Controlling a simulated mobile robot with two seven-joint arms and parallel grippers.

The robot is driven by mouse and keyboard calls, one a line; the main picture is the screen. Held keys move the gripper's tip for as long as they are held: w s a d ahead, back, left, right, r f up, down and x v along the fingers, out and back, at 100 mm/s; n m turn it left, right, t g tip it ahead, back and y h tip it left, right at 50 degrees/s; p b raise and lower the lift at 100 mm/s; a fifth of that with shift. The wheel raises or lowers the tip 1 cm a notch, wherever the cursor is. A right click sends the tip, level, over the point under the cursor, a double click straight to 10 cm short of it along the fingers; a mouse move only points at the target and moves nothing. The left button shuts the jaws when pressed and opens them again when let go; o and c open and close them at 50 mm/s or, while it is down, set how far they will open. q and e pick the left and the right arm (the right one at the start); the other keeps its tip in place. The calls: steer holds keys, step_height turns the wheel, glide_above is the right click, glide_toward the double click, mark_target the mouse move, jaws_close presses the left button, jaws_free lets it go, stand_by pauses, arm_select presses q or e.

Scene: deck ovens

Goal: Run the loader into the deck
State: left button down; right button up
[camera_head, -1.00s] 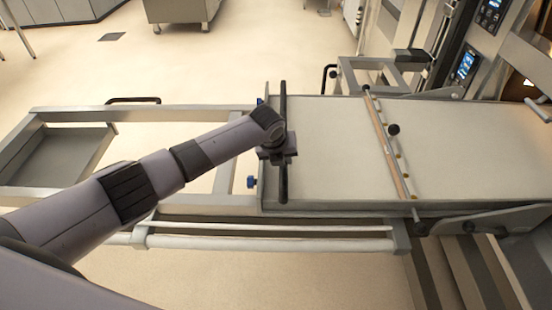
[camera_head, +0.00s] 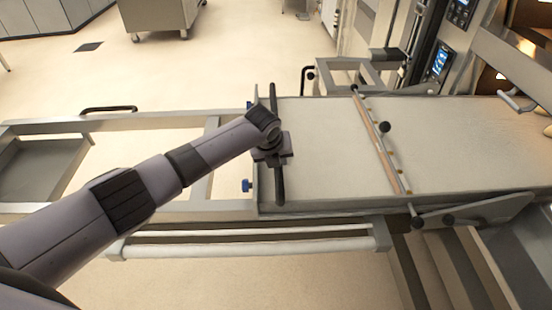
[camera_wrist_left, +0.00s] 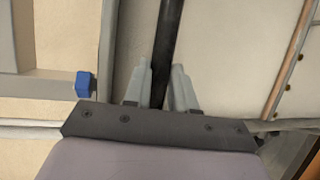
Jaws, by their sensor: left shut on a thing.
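The loader (camera_head: 320,160) is a flat pale bed with a grey edge, lying on a metal frame and running off the right edge of the head view. A black handle bar (camera_head: 279,187) crosses its left end. My left gripper (camera_head: 272,150) is shut on this bar near its middle. In the left wrist view, the fingers (camera_wrist_left: 162,85) sit on either side of the black bar (camera_wrist_left: 171,35). A slim crossbar (camera_head: 378,135) with a black knob spans the bed. The deck mouth is not clearly visible. My right gripper is out of view.
The oven front with a lit control panel (camera_head: 439,64) stands at the upper right. The frame's rails (camera_head: 160,124) extend left, with a grey tray (camera_head: 35,170) there. A wheeled cabinet (camera_head: 158,15) stands at the back. Open floor lies behind the frame.

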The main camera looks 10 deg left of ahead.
arm_select(q)
steer(key=c, duration=0.9)
jaws_free()
steer(key=shift+w+d+r, duration=0.15)
steer(key=shift+d+r, duration=0.1)
steer(key=shift+d, duration=0.15)
steer(key=shift+f, duration=0.1)
steer(key=shift+a, duration=0.1)
steer(key=shift+s+a+r, duration=0.1)
steer(key=shift+s+r, duration=0.1)
steer(key=shift+r, duration=0.2)
steer(key=shift+p+v, duration=0.65)
steer(key=shift+v, duration=2.5)
steer(key=shift+f, duration=0.1)
